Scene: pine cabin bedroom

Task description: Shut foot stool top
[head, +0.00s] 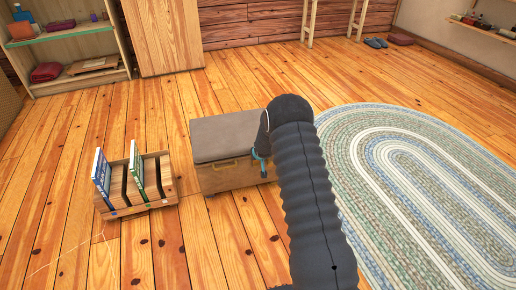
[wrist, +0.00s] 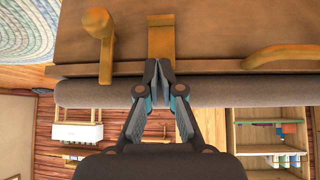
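The foot stool (head: 235,176) is a wooden box with a grey padded top (head: 224,136). The top lies flat over the box and looks shut; I see no clear gap in the head view. In the wrist view, which is turned over, the grey top (wrist: 85,93) lies along the box's wooden front (wrist: 215,30), with a brass latch (wrist: 161,37) and brass handles. My gripper (wrist: 159,66) is at the front edge of the top, fingertips together and empty, close to the latch. Whether they touch is unclear. In the head view my arm hides most of the gripper (head: 261,165).
A wooden rack with books (head: 137,184) stands left of the stool. An oval braided rug (head: 420,180) lies to the right. A shelf unit (head: 75,47) and wooden cabinet (head: 163,36) stand at the back. Floor between stool and cabinet is clear.

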